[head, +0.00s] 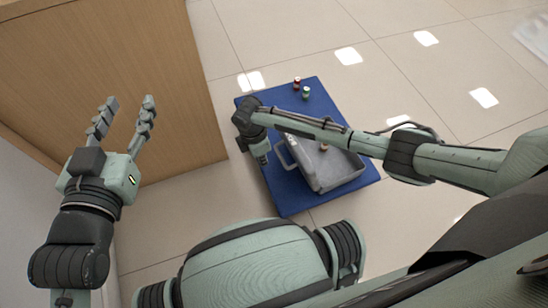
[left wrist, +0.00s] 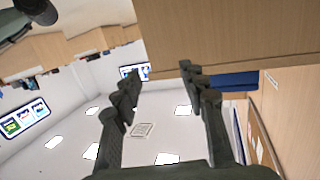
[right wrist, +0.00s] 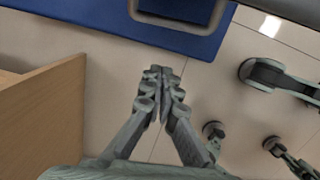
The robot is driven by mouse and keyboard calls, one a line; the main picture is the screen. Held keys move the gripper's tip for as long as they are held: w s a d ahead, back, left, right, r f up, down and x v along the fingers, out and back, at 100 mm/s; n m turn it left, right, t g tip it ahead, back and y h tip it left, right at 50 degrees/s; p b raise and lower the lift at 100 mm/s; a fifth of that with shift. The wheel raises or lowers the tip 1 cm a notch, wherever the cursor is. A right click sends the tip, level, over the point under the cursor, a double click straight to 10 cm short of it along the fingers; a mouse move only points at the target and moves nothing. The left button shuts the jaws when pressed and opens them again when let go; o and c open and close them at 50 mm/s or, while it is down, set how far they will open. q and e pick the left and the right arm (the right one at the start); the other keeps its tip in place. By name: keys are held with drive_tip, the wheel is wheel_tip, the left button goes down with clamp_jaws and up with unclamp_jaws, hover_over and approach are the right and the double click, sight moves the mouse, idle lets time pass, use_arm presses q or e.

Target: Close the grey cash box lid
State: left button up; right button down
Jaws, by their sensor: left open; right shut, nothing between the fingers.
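The grey cash box (head: 345,180) sits on a blue surface (head: 292,205) in the head view, its handle (head: 281,155) to the left. My right forearm crosses over the box and hides part of it, so the lid's angle is hard to tell. A small orange thing shows at the box, under the arm. My right gripper (right wrist: 160,70) is shut and empty, pointing down past the blue edge, over floor; the handle (right wrist: 180,20) shows above it in the right wrist view. My left gripper (head: 127,103) is open and empty, far left of the box.
Two small bottles, one red (head: 297,83) and one green (head: 306,92), stand at the blue surface's far end. A wooden counter (head: 110,80) fills the upper left, near my left gripper. Tiled floor (head: 250,50) around the blue surface is clear.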

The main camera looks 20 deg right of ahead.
use_arm(q)
drive_tip(key=shift+s+d+r+t+h+b, duration=0.1)
drive_tip(key=shift+d+r+t+h, duration=0.2)
drive_tip(key=shift+r, duration=0.5)
drive_tip(key=shift+d+r+t+h+b, duration=0.15)
drive_tip(key=shift+d+r+t, duration=0.3)
drive_tip(key=shift+r, duration=0.3)
drive_tip(key=shift+s+d+r+t+h+b, duration=0.15)
drive_tip(key=shift+d+r+t, duration=0.2)
drive_tip(key=shift+r, duration=0.45)
use_arm(e)
drive_tip(key=shift+w+d+f, duration=0.1)
drive_tip(key=shift+d+f, duration=0.2)
drive_tip(key=shift+d, duration=0.35)
drive_tip(key=shift+w+d+f, duration=0.1)
drive_tip(key=shift+d+f, duration=0.2)
drive_tip(key=shift+d, duration=0.4)
drive_tip(key=shift+d+f, duration=0.3)
drive_tip(key=shift+d, duration=0.35)
use_arm(q)
drive_tip(key=shift+w+a, duration=0.1)
